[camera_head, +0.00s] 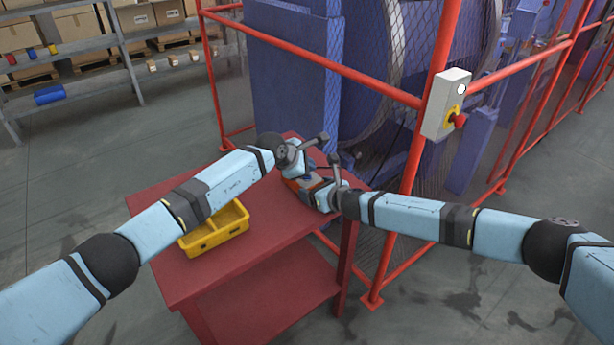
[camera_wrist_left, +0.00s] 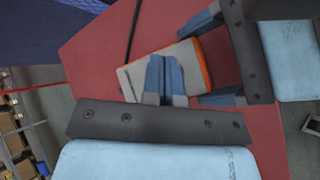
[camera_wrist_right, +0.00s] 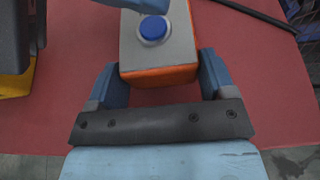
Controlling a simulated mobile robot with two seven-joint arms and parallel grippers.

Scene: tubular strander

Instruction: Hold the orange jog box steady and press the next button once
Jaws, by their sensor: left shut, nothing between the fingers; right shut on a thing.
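The jog box has orange sides and a grey top; in the right wrist view the jog box (camera_wrist_right: 172,52) carries a round blue button (camera_wrist_right: 153,28). It lies on the red table, and a bit of it shows in the head view (camera_head: 292,184). My right gripper (camera_wrist_right: 160,76) is shut on the near end of the box, one finger on each side. My left gripper (camera_wrist_left: 163,62) is shut and empty, over the grey top. Its tip shows just beyond the blue button in the right wrist view (camera_wrist_right: 142,6); contact cannot be told. Any other buttons are hidden.
A yellow two-part bin (camera_head: 215,232) stands on the red table (camera_head: 262,256), left of the box. A red-framed mesh fence (camera_head: 408,160) rises behind and right of the table. A grey switch box with a red knob (camera_head: 446,104) hangs on it. A dark cable runs from the jog box.

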